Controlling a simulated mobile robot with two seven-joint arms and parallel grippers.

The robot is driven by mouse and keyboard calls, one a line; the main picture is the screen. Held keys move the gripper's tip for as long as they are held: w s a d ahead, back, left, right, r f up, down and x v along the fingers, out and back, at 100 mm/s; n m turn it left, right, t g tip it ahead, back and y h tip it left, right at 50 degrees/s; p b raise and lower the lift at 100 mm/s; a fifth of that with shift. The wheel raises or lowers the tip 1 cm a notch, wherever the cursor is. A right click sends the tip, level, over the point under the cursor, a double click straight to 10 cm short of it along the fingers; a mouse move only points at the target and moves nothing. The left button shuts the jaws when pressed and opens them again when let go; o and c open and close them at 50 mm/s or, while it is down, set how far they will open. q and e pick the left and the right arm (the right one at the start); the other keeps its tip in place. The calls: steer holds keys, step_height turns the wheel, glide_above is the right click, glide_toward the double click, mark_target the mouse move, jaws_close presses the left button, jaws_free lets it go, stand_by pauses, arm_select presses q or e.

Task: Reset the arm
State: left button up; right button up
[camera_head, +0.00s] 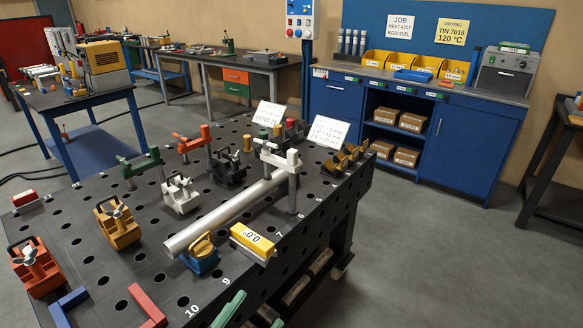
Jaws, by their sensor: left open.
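My left gripper (257,311) shows only at the bottom edge of the head view. Its two green fingertips are apart, with nothing seen between them. They are near the front side of the black perforated welding table (130,262), below the yellow level in the picture. The rest of my left arm is out of the frame. My right gripper is not in view.
A long metal tube (225,218) lies across the table, with a grey clamp (292,185) at its far end. A blue and yellow clamp (201,255) and a yellow level (252,242) are at its near end.

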arm_select(q)
steer(key=s+a+f+n+g+y, duration=0.1)
steer(key=s+a+f+n+y, duration=0.25)
steer(key=f, duration=0.45)
steer(key=s+a+f+n+g+y, duration=0.2)
steer(key=a+f+n+y, duration=0.25)
steer(key=f, duration=0.25)
steer(key=s+a+f+n+g+y+p, duration=0.1)
steer(key=s+a+f+n+g+y, duration=0.2)
steer(key=s+f, duration=1)
steer(key=s+a+n+g, duration=0.1)
steer(key=a+n+g, duration=0.1)
steer(key=n+g, duration=0.1)
steer(key=shift+s+a, duration=0.4)
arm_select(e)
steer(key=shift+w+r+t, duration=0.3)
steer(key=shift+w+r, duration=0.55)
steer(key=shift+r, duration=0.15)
